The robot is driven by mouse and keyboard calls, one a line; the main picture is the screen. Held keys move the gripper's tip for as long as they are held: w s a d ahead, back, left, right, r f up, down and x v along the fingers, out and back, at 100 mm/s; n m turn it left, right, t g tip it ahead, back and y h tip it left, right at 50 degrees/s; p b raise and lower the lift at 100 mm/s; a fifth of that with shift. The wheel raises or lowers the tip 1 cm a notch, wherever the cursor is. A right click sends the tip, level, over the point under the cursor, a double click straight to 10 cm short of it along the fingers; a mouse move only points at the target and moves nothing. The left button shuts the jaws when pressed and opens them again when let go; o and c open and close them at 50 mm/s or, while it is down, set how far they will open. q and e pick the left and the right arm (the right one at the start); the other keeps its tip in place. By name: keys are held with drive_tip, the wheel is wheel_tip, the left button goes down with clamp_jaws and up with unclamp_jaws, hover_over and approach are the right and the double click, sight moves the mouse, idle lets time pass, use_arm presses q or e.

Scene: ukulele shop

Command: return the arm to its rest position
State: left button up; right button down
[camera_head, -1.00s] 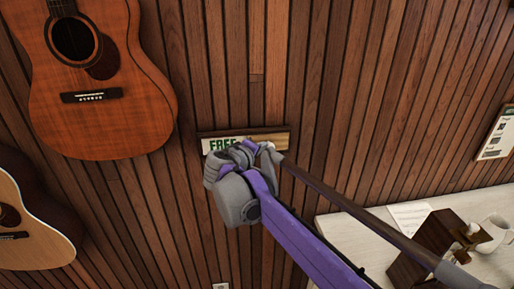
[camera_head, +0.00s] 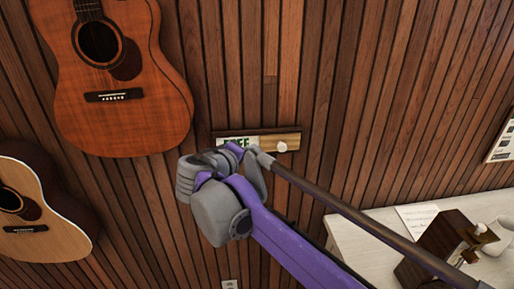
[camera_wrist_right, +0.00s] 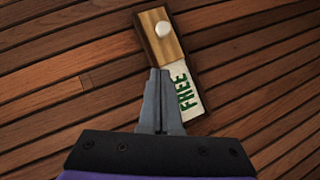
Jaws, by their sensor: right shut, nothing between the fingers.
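My right arm comes in from the lower right in the head view, with its grey wrist (camera_head: 218,207) below and left of the small wall sign (camera_head: 291,136). The sign is a wooden plaque with a white strip reading FREE (camera_head: 229,143) at its left and a round white knob (camera_head: 281,147) on the bare wood at its right. In the wrist view my right gripper (camera_wrist_right: 160,74) is shut and empty. It overlaps the lower edge of the sign in the picture, below the knob (camera_wrist_right: 163,29) and beside the word FREE (camera_wrist_right: 184,92). My left gripper is out of view.
An orange-brown guitar (camera_head: 150,115) and a paler one (camera_head: 60,225) hang on the slatted wood wall at left. A white counter (camera_head: 365,235) at lower right holds a paper (camera_head: 417,217), a dark wooden stand (camera_head: 440,240) and a white mug.

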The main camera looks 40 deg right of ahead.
drive_tip(key=shift+s+a+r, duration=0.1)
drive_tip(key=shift+a+r, duration=0.15)
drive_tip(key=shift+a, duration=0.45)
drive_tip(key=s+a+f+y, duration=0.4)
drive_tip(key=s+a+f, duration=0.1)
drive_tip(key=f, duration=0.4)
drive_tip(key=s+a+f+m+y, duration=0.1)
drive_tip(key=s+a+f+y, duration=0.3)
drive_tip(key=f, duration=0.6)
drive_tip(key=s+a+f+y, duration=0.4)
drive_tip(key=s+a+f, duration=0.3)
drive_tip(key=a+f, duration=0.1)
drive_tip(key=shift+s+a+f+y, duration=0.2)
drive_tip(key=shift+s+f+y, duration=0.1)
drive_tip(key=shift+f, duration=0.5)
